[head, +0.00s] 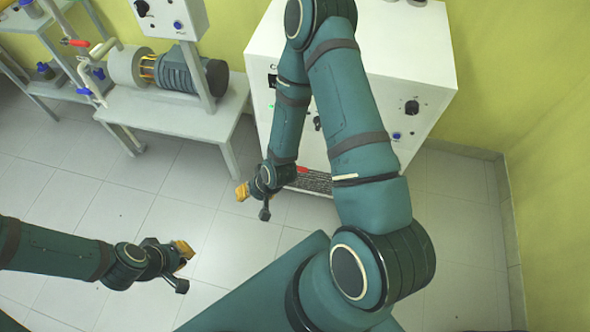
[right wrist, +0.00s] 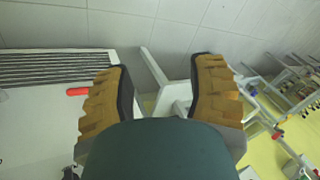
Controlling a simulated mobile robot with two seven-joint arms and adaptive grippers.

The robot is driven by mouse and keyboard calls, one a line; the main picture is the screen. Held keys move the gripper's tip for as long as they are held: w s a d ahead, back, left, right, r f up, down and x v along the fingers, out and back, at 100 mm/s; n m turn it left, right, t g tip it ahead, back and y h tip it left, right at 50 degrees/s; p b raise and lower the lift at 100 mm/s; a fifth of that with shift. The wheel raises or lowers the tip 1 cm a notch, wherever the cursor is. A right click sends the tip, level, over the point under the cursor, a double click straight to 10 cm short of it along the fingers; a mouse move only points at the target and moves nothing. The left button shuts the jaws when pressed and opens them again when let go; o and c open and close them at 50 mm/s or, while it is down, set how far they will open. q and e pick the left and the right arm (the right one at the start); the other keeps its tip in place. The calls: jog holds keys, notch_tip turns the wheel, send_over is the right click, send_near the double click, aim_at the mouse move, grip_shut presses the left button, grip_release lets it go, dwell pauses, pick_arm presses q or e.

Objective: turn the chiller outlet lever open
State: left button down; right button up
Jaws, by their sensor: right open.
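The chiller is the white cabinet (head: 400,60) at the upper right of the head view, partly hidden by my right arm. A small red lever (head: 302,169) shows low on its front, beside my right forearm; I take it for the outlet lever. In the right wrist view the red lever (right wrist: 78,91) lies just left of the left finger, outside the jaws. My right gripper (head: 250,196) is open and empty in front of the chiller; its tan fingers (right wrist: 161,85) stand apart. My left gripper (head: 184,262) is over the floor at lower left, away from the chiller; its jaw opening is unclear.
A dark slatted grille (right wrist: 50,67) is next to the red lever. A pale bench (head: 180,115) with a pump and motor (head: 178,72) stands left of the chiller. Another red handle (head: 75,43) is on the piping there. Tiled floor between bench and chiller is clear.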

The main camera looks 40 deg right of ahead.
jog(key=w+d+f+m+t+h+b, duration=0.1)
jog(key=w+d+f+m+t+h, duration=0.15)
jog(key=d+f+m, duration=0.4)
jog(key=w+d+f+m+t+h+b, duration=0.1)
jog(key=w+d+f+m+t, duration=0.25)
jog(key=d+f, duration=0.65)
jog(key=s+d+f+m+t+b, duration=0.1)
jog(key=s+d+f+m+t, duration=0.55)
jog(key=s, duration=0.25)
jog(key=shift+n+h, duration=0.45)
jog(key=w+b, duration=0.1)
jog(key=w, duration=0.3)
jog(key=w+f+b, duration=0.1)
jog(key=w, duration=0.4)
jog(key=w+b, duration=0.1)
jog(key=w, duration=0.4)
jog(key=shift+d+f, duration=0.3)
jog(key=shift+f, duration=0.1)
grip_shut()
